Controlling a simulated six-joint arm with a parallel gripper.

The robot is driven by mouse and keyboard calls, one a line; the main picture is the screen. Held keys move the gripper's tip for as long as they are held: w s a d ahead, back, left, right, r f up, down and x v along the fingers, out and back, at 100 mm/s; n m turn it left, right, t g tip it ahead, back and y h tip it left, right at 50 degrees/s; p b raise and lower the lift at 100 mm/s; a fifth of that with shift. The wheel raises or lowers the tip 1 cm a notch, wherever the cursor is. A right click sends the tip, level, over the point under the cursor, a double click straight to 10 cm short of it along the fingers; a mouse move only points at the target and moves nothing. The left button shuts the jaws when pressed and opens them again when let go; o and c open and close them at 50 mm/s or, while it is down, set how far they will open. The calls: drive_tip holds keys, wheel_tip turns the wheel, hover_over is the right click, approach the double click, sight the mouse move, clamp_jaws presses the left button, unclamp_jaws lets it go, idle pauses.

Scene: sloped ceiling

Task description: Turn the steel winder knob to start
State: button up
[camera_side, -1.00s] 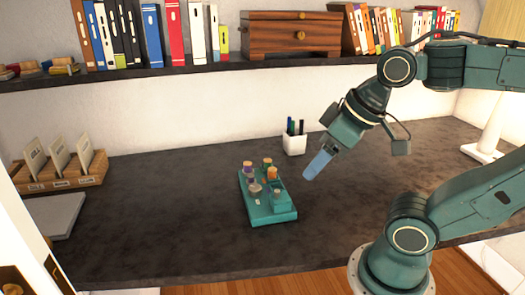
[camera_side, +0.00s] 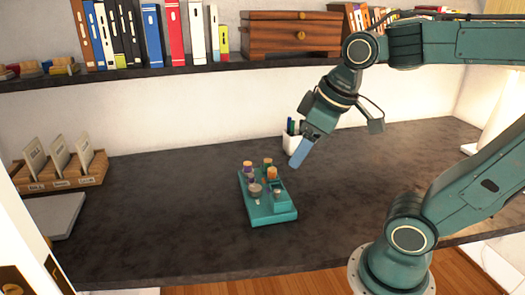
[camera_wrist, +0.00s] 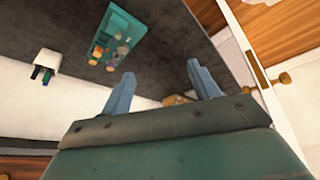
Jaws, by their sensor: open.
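A teal winder device (camera_side: 270,212) stands on the dark desk near the middle in the side view. It carries several small spools and knobs with purple, orange and grey parts. A small grey steel-looking knob (camera_side: 277,192) is on its right front part; I cannot be sure it is the winder knob. The device (camera_wrist: 128,27) also shows at the top of the wrist view. My gripper (camera_side: 298,156) is above the desk, up and to the right of the device, and touches nothing. In the wrist view, its two blue-grey fingers (camera_wrist: 160,85) are spread apart with nothing between them.
A white pen cup (camera_side: 291,143) stands behind my gripper. A wooden card rack (camera_side: 62,184) and a grey slab (camera_side: 55,214) are at the left. A shelf (camera_side: 130,77) with books and a wooden box (camera_side: 292,36) runs along the back. The desk around the device is clear.

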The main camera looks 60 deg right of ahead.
drive_tip(key=w+d+n+g, duration=0.1)
drive_tip(key=w+d+n, duration=0.15)
drive_tip(key=w, duration=0.35)
drive_tip(key=n+g, duration=0.4)
drive_tip(key=n, duration=0.2)
hover_over(255, 187)
wheel_tip(255, 187, down, 14)
drive_tip(key=shift+f, duration=0.1)
wheel_tip(255, 187, down, 14)
drive_tip(key=shift+r, duration=0.2)
drive_tip(key=c, duration=1)
